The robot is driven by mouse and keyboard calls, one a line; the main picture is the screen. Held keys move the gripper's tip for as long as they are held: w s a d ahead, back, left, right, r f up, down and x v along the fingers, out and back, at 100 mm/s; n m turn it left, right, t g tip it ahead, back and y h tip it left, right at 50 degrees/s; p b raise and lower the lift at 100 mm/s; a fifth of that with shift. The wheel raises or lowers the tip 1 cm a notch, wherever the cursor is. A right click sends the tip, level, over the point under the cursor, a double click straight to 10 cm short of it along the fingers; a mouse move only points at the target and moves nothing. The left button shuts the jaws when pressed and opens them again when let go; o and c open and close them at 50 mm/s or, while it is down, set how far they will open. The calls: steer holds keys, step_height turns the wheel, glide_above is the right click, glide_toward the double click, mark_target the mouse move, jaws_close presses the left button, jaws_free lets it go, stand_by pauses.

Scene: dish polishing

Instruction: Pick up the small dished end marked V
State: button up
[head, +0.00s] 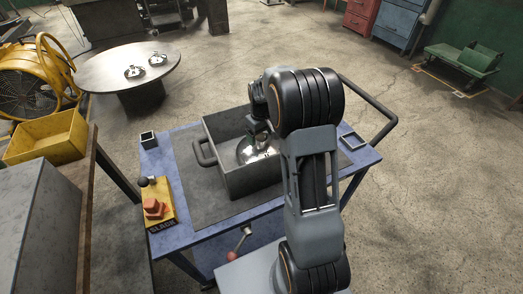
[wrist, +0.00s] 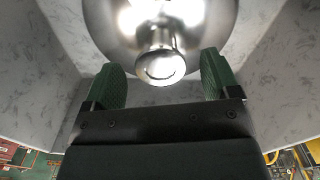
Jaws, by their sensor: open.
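A shiny metal dished end (head: 258,150) with a stem sits inside the grey bin (head: 250,186) on the blue cart. In the wrist view the dished end (wrist: 160,18) fills the top, and its round stem (wrist: 160,66) points toward me. My gripper (wrist: 161,66) is open, with its green fingers on either side of the stem and gaps left and right. In the head view my gripper (head: 258,128) is down in the bin, just above the dished end, partly hidden by my arm. No V mark is readable in either view.
The bin's walls stand close around my gripper. The blue cart (head: 210,232) also holds a small dark box (head: 148,140), a yellow block with an orange piece (head: 154,207) and a small frame (head: 352,141). Two shiny parts (head: 134,71) (head: 157,59) lie on a round table (head: 100,77).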

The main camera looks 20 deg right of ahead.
steer(key=shift+f, duration=1)
steer(key=shift+c, duration=0.3)
jaws_close()
steer(key=shift+w+r, duration=0.1)
